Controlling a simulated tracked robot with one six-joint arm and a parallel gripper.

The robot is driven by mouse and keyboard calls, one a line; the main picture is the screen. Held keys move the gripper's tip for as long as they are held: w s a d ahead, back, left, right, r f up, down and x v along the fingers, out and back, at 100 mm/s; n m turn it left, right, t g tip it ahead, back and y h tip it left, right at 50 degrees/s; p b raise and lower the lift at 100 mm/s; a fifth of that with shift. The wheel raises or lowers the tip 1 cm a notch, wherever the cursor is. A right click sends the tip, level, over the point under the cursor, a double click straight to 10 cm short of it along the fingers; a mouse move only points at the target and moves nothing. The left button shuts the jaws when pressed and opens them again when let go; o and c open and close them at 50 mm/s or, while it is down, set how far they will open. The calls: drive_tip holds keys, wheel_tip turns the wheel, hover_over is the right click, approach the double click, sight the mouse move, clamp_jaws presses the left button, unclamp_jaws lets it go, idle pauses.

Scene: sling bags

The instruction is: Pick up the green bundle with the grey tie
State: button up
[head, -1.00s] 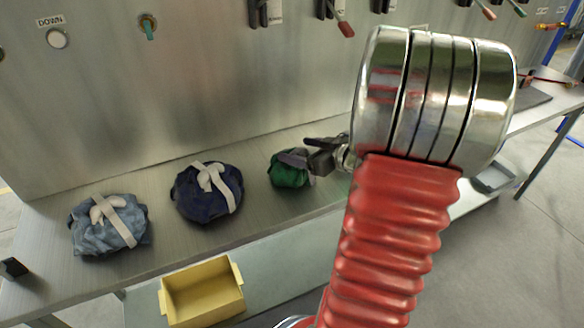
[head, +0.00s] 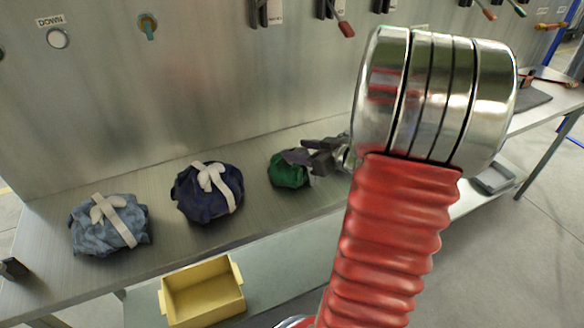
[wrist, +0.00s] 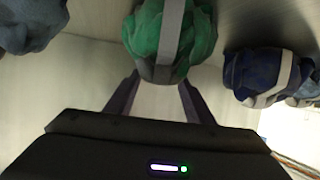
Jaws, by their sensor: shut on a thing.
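The green bundle with the grey tie (head: 287,174) sits on the metal bench, right of the other bundles in the head view. In the wrist view it fills the top middle, with its grey tie (wrist: 171,30) running down the front. My gripper (head: 305,157) is at the bundle's upper right side in the head view. In the wrist view its two dark fingers (wrist: 158,82) converge on the bundle's near end, and it is shut on the bundle. The fingertips are partly hidden by the bundle. I see no clear gap between bundle and bench.
A navy bundle with a white tie (head: 206,205) and a grey-blue bundle with a pale tie (head: 95,240) lie to the left on the bench (head: 160,245). A grey-blue cloth thing (wrist: 28,28) is at the wrist view's top left. A yellow bin (head: 203,290) stands below. A panel rises behind.

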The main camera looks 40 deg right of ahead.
clamp_jaws()
drive_tip(key=shift+r, duration=0.1)
wheel_tip(320, 180, up, 10)
idle(0.8)
drive_tip(key=shift+s, duration=0.1)
idle(0.5)
